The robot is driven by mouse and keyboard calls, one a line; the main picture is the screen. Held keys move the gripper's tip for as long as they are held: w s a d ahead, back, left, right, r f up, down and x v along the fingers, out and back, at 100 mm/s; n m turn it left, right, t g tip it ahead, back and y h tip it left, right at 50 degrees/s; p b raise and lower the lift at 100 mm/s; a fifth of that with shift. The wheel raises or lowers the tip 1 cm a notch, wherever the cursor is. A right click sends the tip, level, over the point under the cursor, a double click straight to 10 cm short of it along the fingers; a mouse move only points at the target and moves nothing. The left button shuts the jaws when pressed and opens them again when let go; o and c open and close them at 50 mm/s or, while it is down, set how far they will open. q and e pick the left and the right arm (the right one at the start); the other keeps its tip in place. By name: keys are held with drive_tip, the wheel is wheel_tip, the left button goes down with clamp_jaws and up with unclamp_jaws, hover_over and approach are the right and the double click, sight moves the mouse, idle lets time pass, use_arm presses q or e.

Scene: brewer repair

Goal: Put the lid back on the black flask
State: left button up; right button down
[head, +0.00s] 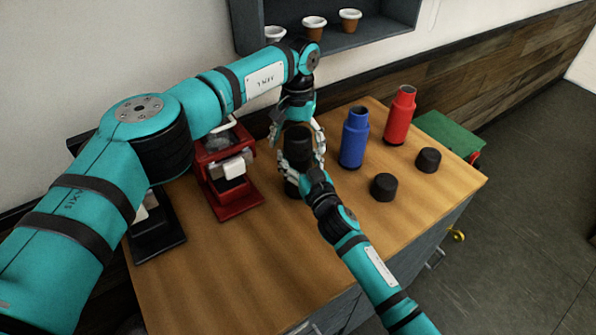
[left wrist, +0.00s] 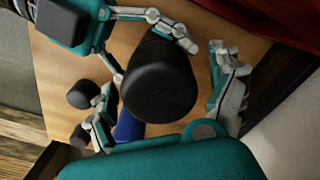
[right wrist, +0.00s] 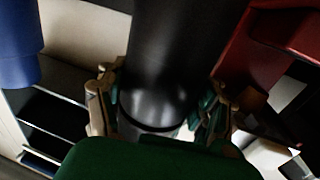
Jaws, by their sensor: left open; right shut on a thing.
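The black flask (right wrist: 170,50) stands upright on the table, its lower body showing in the head view (head: 291,188). My right gripper (right wrist: 160,112) is shut around its body, as the head view (head: 301,168) also shows. A black lid (left wrist: 160,92) sits at the flask's top, visible in the head view (head: 297,140); whether it is fully seated I cannot tell. My left gripper (left wrist: 166,108) is open, its fingers on both sides of the lid and apart from it. In the head view the left gripper (head: 298,130) comes down from above.
A blue flask (head: 354,140) and a red flask (head: 400,115) stand lidless to the right. Two black lids (head: 384,187) (head: 428,160) lie before them. A red brewer (head: 225,175) stands left of the flask. Shelf cups (head: 314,27) are behind. The front table area is clear.

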sight(298, 132)
use_arm(q)
drive_tip(key=shift+r, duration=2.3)
drive_tip(key=shift+c, duration=0.3)
